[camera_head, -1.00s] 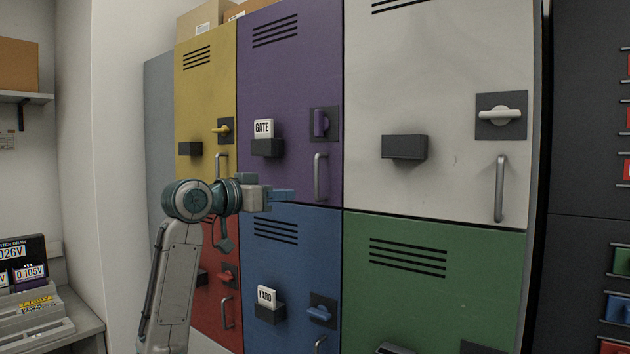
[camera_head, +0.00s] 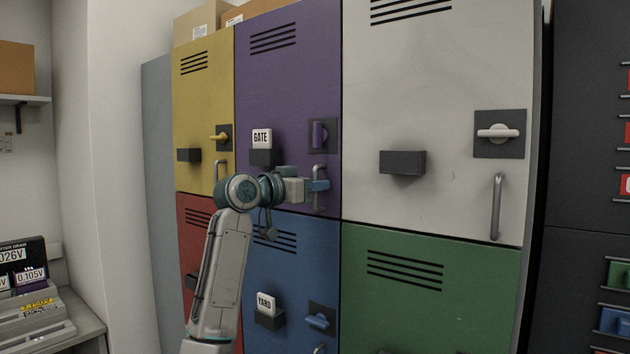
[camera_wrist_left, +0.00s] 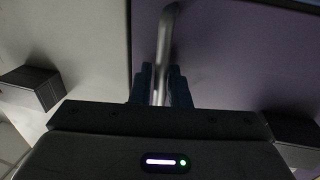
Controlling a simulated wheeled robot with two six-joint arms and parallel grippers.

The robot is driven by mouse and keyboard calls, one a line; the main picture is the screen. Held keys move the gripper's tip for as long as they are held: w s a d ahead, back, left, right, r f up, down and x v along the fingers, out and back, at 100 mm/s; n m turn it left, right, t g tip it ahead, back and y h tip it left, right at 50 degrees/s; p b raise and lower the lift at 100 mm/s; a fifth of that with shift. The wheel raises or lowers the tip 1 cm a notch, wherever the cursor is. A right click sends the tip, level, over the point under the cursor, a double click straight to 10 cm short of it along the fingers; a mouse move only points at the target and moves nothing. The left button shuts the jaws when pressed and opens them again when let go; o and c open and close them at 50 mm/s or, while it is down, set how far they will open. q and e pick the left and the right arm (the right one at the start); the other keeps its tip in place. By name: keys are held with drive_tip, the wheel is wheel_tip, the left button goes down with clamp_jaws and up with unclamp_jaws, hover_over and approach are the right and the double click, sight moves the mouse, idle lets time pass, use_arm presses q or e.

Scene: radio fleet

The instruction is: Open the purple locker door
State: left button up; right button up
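The purple locker door (camera_head: 285,85) is closed, flush with the doors around it. Its purple latch (camera_head: 318,134) stands upright on a dark plate. Its grey bar handle (camera_head: 320,168) is below the latch, near the door's right edge. My left gripper (camera_head: 318,186) is at the lower part of this handle. In the left wrist view the handle (camera_wrist_left: 166,45) runs between the two close-set fingers (camera_wrist_left: 161,85), which look shut on it. The gripper hides part of the handle. My right gripper is not in view.
A dark box with a GATE card (camera_head: 262,140) juts from the purple door above my wrist. Yellow (camera_head: 205,90), white (camera_head: 440,70), blue (camera_head: 290,265), red (camera_head: 193,235) and green (camera_head: 450,300) doors surround it. The white door's box (camera_head: 402,163) and handle (camera_head: 496,205) stick out.

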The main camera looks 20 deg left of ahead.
use_arm(q)
clamp_jaws()
